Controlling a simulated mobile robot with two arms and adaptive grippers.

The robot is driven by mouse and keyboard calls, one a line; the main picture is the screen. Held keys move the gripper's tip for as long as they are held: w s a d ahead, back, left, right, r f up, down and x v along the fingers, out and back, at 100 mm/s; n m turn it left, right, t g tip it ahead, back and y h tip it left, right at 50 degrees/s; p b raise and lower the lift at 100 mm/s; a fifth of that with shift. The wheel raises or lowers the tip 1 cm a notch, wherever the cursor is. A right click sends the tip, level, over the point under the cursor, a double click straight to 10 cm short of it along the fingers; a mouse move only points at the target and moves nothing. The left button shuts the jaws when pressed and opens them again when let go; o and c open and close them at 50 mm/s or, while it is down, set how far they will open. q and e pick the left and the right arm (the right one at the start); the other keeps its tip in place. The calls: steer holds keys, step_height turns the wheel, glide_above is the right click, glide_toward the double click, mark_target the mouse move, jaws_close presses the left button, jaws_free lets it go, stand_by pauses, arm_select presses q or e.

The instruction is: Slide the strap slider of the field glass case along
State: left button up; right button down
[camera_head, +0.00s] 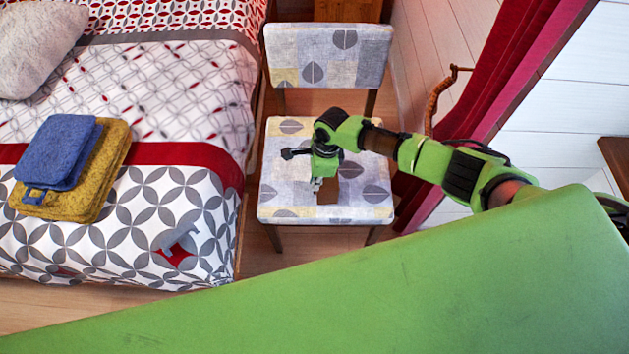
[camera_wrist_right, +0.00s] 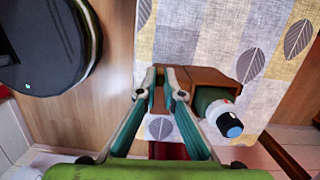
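The brown field glass case (camera_head: 328,192) sits on the seat of the patterned chair, partly hidden behind my right gripper in the head view. It also shows in the right wrist view (camera_wrist_right: 204,78), just beyond the fingers and to their right. My right gripper (camera_head: 317,185) points down at the case. In the right wrist view its two fingers (camera_wrist_right: 161,80) stand slightly apart, with something brown in the narrow gap. I cannot tell whether that is the strap or the case. I cannot make out the strap slider. My left gripper is not in view.
The chair (camera_head: 285,197) stands beside the bed (camera_head: 110,235). Folded blue (camera_head: 58,150) and yellow (camera_head: 108,160) towels lie on the bed. A red curtain (camera_head: 495,90) hangs to the right. A strip of wooden floor (camera_head: 258,250) is clear between bed and chair.

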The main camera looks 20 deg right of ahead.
steer(key=shift+w+d+f+b, duration=0.1)
steer(key=shift+w+d+b, duration=0.15)
steer(key=shift+w+b, duration=0.5)
steer(key=shift+w+d+b, duration=0.2)
steer(key=shift+w+b, duration=0.1)
steer(key=shift+w, duration=0.75)
steer(key=c, duration=2.2)
jaws_free()
steer(key=shift+o, duration=0.2)
steer(key=r+p, duration=0.4)
steer(key=p, duration=0.1)
steer(key=r+p, duration=0.2)
steer(key=p, duration=0.1)
steer(key=shift+s+d+r, duration=0.1)
steer(key=shift+s+d, duration=0.1)
steer(key=shift+d, duration=0.2)
